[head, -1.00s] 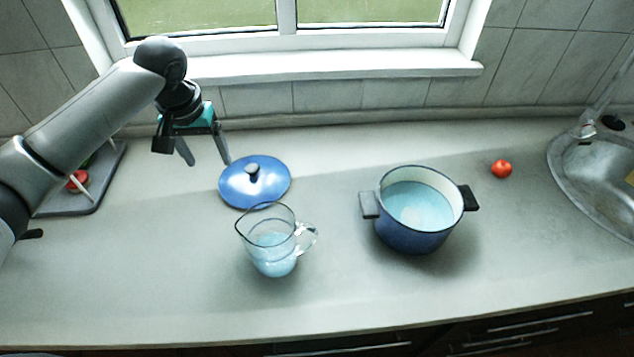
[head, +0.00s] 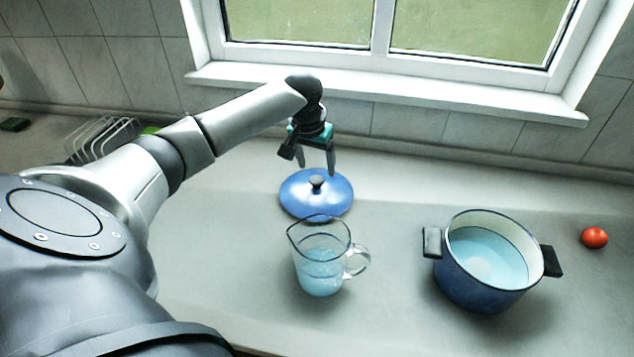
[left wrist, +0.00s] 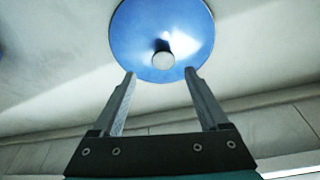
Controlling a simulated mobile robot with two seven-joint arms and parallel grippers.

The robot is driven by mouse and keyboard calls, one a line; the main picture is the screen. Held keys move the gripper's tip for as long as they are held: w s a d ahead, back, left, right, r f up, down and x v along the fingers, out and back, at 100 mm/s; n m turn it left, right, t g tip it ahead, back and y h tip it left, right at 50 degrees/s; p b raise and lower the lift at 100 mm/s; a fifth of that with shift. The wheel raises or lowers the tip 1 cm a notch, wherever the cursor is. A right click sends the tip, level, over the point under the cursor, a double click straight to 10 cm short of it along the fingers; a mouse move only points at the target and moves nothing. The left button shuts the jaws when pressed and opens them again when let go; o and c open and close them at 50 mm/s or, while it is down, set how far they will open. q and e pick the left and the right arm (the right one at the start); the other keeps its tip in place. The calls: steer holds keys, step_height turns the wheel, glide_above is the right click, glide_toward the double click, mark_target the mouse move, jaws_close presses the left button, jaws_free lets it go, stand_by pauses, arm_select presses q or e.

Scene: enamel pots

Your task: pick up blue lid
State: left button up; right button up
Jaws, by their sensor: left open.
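The blue lid (head: 330,199) with a dark round knob (head: 316,182) lies flat on the counter behind the glass jug. My left gripper (head: 317,170) is open and points down above the lid's far edge, close to the knob. In the left wrist view the lid (left wrist: 185,22) lies beyond the open fingertips (left wrist: 160,74), and the knob (left wrist: 163,57) shows just past the gap between them. Nothing is between the fingers. My right gripper is not in view.
A glass jug (head: 322,272) with light blue liquid stands just in front of the lid. A blue pot (head: 480,290) with light blue liquid stands to the right. A tomato (head: 594,238) and a wire rack (head: 105,138) are farther out. The window sill (head: 400,98) is behind.

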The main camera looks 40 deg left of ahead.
mark_target(316, 179)
arm_select(q)
steer(key=shift+s+a+b+x, duration=0.1)
steer(key=shift+b+x, duration=0.25)
steer(key=shift+x, duration=1)
steer(key=shift+s+a+b+x, duration=0.1)
steer(key=shift+b+x, duration=0.25)
steer(key=shift+x, duration=1)
steer(key=shift+c, duration=0.2)
jaws_close()
